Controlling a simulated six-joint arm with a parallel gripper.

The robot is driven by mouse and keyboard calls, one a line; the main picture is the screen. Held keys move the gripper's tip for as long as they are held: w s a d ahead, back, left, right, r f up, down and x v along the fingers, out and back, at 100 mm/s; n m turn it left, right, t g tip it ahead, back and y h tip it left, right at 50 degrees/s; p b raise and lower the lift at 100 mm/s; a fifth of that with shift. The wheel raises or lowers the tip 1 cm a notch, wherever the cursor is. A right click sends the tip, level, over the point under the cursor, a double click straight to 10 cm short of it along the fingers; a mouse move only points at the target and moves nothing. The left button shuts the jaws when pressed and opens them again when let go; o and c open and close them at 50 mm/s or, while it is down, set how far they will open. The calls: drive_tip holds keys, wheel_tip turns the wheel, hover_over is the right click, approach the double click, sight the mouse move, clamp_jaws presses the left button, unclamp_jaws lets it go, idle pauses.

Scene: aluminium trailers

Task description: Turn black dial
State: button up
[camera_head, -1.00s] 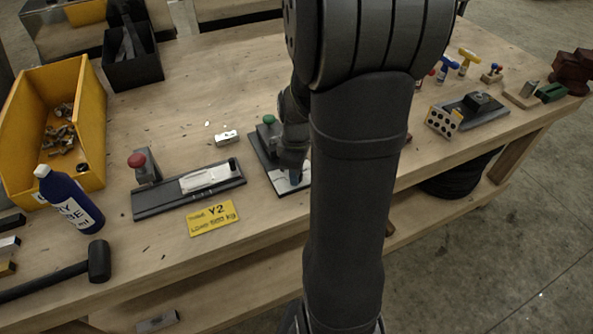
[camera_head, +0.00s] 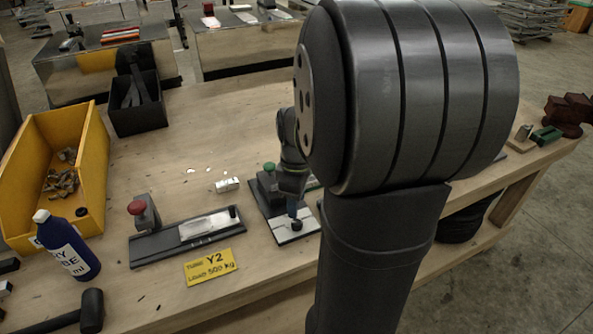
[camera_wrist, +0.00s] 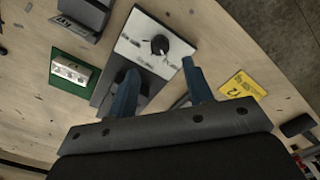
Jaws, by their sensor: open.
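The black dial (camera_wrist: 159,44) is a small round knob on a white plate (camera_wrist: 140,33) with dark markings, mounted on a dark base. In the head view the dial (camera_head: 296,225) sits near the front edge of the white plate, just below my gripper. My gripper (camera_wrist: 158,80) is open, and its two blue fingers point toward the plate with a gap between them. In the wrist view the dial lies beyond the fingertips, apart from them and roughly in line with the gap. My forearm covers the area right of the dial in the head view.
A green button (camera_head: 269,167) stands behind the dial plate. A small silver block (camera_head: 227,185) lies behind.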

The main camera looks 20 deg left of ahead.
sight(297, 222)
wheel_tip(297, 222, up, 10)
idle(0.3)
wheel_tip(297, 222, down, 18)
drive_tip(key=shift+r, duration=0.25)
idle(0.5)
